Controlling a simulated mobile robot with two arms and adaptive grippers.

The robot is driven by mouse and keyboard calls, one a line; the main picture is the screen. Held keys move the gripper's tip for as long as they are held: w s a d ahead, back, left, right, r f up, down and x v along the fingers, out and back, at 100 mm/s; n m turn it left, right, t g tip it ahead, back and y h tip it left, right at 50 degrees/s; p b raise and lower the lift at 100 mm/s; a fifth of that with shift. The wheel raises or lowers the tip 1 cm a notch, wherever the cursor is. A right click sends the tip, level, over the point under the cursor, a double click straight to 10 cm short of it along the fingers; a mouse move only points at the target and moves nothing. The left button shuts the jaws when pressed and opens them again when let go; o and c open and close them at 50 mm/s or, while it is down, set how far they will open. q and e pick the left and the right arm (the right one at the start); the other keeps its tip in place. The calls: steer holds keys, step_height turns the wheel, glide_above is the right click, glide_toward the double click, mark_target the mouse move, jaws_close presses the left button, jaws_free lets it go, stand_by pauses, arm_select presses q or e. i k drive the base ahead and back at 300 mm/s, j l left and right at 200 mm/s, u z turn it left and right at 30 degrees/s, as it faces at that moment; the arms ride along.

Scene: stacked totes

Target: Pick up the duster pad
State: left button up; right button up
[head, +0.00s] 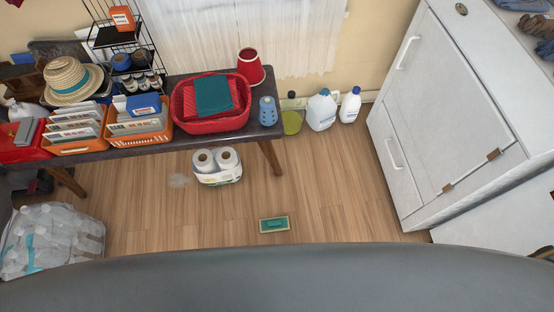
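A small flat green pad with a pale tan border (273,224) lies on the wooden floor, in front of the bench and near the middle of the head view. It looks like the duster pad, though it is too small to make out details. Nothing covers it. A folded teal cloth (213,95) lies in a red basket (208,128) on the bench. Neither of my grippers shows in the head view.
A dark bench (170,148) holds orange baskets (140,134). Paper rolls (215,160) stand below it. Jugs (321,112) stand by the wall. A white cabinet (425,95) is at right, a bag of bottles (52,238) at left. Floor around the pad is clear.

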mark_target(269, 224)
steer(key=k+l+u, duration=0.1)
steer(key=k, duration=0.45)
steer(key=k+l, duration=0.2)
steer(key=k, duration=0.4)
steer(key=l+u, duration=0.05)
